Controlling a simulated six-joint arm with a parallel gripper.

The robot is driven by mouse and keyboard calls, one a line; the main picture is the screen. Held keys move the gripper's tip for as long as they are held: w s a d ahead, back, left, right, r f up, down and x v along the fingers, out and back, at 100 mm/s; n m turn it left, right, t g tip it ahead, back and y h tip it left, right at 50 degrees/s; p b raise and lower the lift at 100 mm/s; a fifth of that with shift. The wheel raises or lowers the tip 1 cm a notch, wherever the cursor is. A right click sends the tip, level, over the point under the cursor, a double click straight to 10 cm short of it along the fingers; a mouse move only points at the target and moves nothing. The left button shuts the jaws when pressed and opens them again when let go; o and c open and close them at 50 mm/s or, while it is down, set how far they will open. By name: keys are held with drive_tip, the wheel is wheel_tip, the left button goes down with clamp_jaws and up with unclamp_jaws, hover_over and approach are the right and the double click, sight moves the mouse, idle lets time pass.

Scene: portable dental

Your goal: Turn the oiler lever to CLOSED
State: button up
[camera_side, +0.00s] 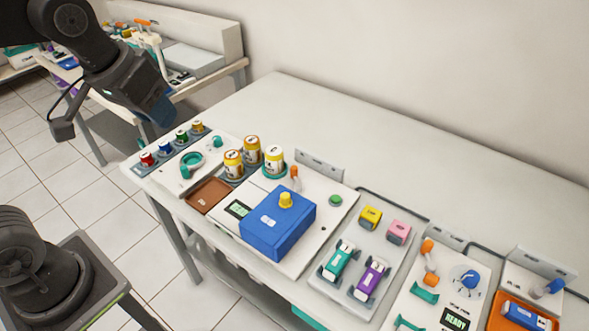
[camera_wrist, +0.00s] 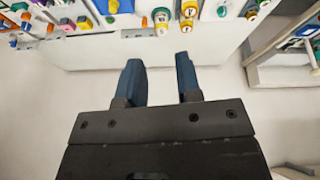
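No readable label marks the oiler lever, and I cannot tell its setting. One orange-tipped lever (camera_side: 295,173) stands upright behind the blue box with a yellow knob (camera_side: 278,222). Another orange lever (camera_side: 430,262) is on the white panel at the lower right, beside a blue dial knob (camera_side: 470,279) and a screen showing READY. A blue-tipped lever (camera_side: 550,288) is at the far right. My gripper (camera_wrist: 158,60) is open and empty, its two blue fingers apart. In the side view it hangs above the table's left end (camera_side: 158,108), away from these levers.
Colored small jars (camera_side: 181,135) and yellow-banded cans (camera_side: 252,150) stand at the table's left. A tray with teal and purple handpieces (camera_side: 370,280) lies right of the blue box. The rear of the white table (camera_side: 330,120) is clear. A second bench stands behind my arm.

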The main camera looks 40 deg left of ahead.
drive_tip(key=w+d+n+g, duration=0.1)
drive_tip(key=w, duration=0.6)
drive_tip(key=n+g, duration=0.4)
drive_tip(key=n, duration=0.1)
hover_over(294, 168)
wheel_tip(294, 168, down, 16)
wheel_tip(294, 168, down, 13)
drive_tip(key=shift+r, duration=0.1)
clamp_jaws()
